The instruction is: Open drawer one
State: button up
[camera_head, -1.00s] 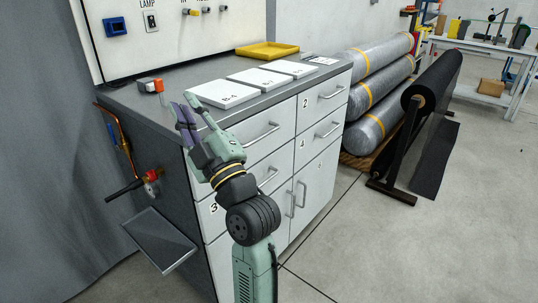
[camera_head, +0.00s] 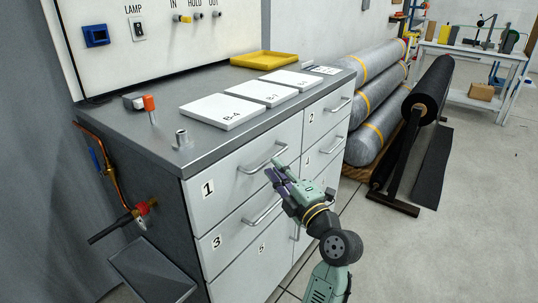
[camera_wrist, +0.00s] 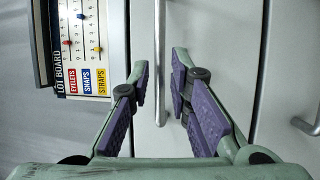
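Drawer one (camera_head: 232,172), white with a black "1" label at its left end, is at the top left of the cabinet front and looks closed. Its grey bar handle (camera_head: 258,163) is horizontal in the head view. A gap shows on each side of the bar. Contact is not visible.
Drawer three (camera_head: 232,230) with its own handle lies just below. White plates (camera_head: 222,110) and a yellow tray (camera_head: 264,54) lie on the countertop (camera_head: 165,145). A lot board (camera_wrist: 82,45) shows in the wrist view. Floor at the right (camera_head: 450,230) is clear.

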aim_at(269, 158)
jog(key=shift+p+x, duration=0.5)
jog(key=shift+x, duration=1.7)
jog(key=shift+c, duration=0.3)
grip_shut()
